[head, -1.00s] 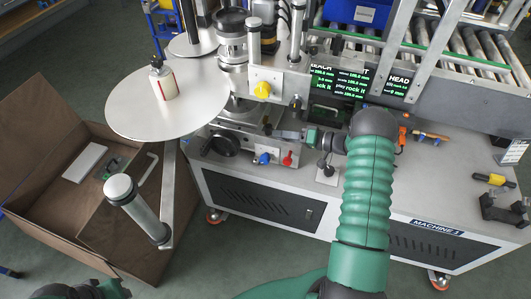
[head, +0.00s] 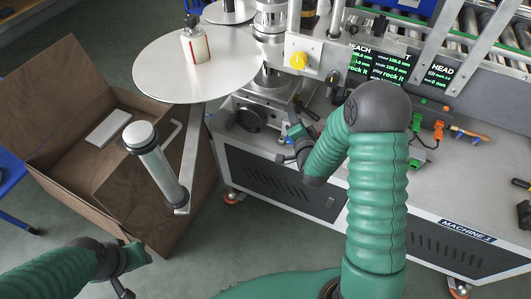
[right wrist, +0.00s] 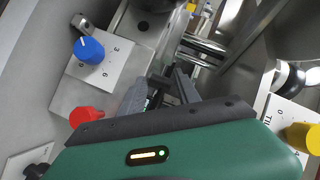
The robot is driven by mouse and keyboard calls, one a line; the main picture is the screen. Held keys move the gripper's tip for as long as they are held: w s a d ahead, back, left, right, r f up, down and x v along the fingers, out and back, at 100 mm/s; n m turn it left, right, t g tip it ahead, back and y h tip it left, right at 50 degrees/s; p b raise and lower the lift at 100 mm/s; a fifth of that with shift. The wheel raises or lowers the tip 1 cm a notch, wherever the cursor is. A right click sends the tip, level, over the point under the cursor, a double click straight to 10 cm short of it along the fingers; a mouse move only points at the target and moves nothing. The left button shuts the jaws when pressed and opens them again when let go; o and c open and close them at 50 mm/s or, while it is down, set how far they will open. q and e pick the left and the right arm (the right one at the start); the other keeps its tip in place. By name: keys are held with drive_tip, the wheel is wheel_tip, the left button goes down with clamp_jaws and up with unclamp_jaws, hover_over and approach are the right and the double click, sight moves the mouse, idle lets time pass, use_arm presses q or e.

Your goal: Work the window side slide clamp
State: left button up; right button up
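My right gripper (head: 292,135) is at the front of the labelling machine, beside the metal slide block with a round black knob (head: 252,117). In the right wrist view its two dark fingers (right wrist: 162,85) stand apart, with a small dark part showing between them. I cannot tell whether they touch that part, or which part is the slide clamp. A blue knob (right wrist: 89,50) and a red knob (right wrist: 86,116) are left of the fingers, and a yellow knob (right wrist: 303,138) is at the right. My left gripper (head: 122,288) hangs at the lower left, away from the machine; its fingers are unclear.
A round white plate (head: 165,70) carrying a small bottle (head: 195,47) overhangs at upper left. A metal post (head: 155,165) and an open brown box (head: 75,125) are below it. Orange clamps (head: 438,131) lie right of my forearm.

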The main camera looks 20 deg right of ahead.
drive_tip(key=s+a+r+m+g+h+p, duration=0.1)
drive_tip(key=s+a+r+m+h+p, duration=0.2)
drive_tip(key=s+a+p, duration=0.75)
drive_tip(key=a+r+n+g+y+p, duration=0.4)
drive_tip(key=n+y+p, duration=0.15)
drive_tip(key=n, duration=0.25)
drive_tip(key=s+a+r+n+g+y+p, duration=0.1)
drive_tip(key=s+a+r+n+g+y, duration=0.1)
drive_tip(key=s+a+r+n+g, duration=0.1)
drive_tip(key=s+r+n+g, duration=0.1)
drive_tip(key=s+n, duration=0.1)
drive_tip(key=n, duration=0.1)
drive_tip(key=shift+s+a+r, duration=0.15)
drive_tip(key=shift+s+r, duration=0.05)
drive_tip(key=shift+r, duration=0.2)
